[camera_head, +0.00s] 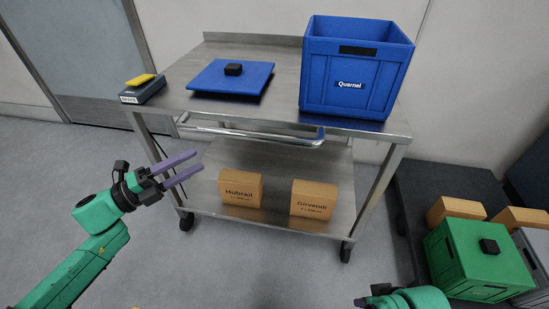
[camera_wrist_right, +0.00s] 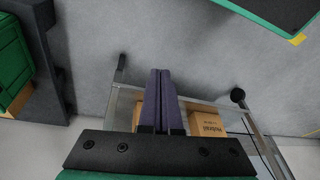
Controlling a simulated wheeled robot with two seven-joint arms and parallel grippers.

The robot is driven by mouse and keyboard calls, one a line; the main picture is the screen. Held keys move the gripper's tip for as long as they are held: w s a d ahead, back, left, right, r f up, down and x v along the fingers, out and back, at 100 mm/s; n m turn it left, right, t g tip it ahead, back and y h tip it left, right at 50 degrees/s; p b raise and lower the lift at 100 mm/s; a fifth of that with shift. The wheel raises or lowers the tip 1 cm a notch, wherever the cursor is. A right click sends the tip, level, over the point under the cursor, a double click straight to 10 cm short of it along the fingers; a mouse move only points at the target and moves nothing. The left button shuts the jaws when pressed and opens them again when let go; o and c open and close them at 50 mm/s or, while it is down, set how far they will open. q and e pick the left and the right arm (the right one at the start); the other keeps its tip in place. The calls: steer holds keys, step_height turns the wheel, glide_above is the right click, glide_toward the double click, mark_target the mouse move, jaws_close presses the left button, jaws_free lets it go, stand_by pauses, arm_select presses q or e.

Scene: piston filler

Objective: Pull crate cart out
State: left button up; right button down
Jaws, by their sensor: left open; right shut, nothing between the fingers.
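A steel cart (camera_head: 275,135) with a push bar (camera_head: 250,131) carries a blue crate (camera_head: 345,95) on its top shelf. A low dark platform (camera_head: 412,208) at the right holds a green crate (camera_head: 465,258). I cannot tell which one is the crate cart. My left gripper (camera_head: 188,168) is open and empty, in front of the steel cart's left side, below the bar and apart from it. My right gripper (camera_wrist_right: 160,85) is shut and empty in the right wrist view, with the steel cart's lower shelf behind it. Its fingers are hidden in the head view.
Grey floor (camera_head: 250,270) in front is clear.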

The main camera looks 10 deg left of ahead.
arm_select(q)
glide_toward(243, 135)
steer(key=w+d, duration=0.1)
steer(key=w, duration=0.1)
steer(key=x, duration=0.4)
steer(key=b+x, duration=0.1)
steer(key=x, duration=0.3)
steer(key=shift+w+f, duration=0.2)
jaws_close()
arm_select(e)
steer(key=w+a+f, duration=0.1)
steer(key=w+a+f+t+y, duration=0.1)
steer(key=a+t, duration=0.1)
steer(key=a, duration=0.1)
steer(key=shift+w+f+y, duration=0.3)
steer(key=shift+w+f, duration=0.1)
steer(key=shift+a, duration=0.1)
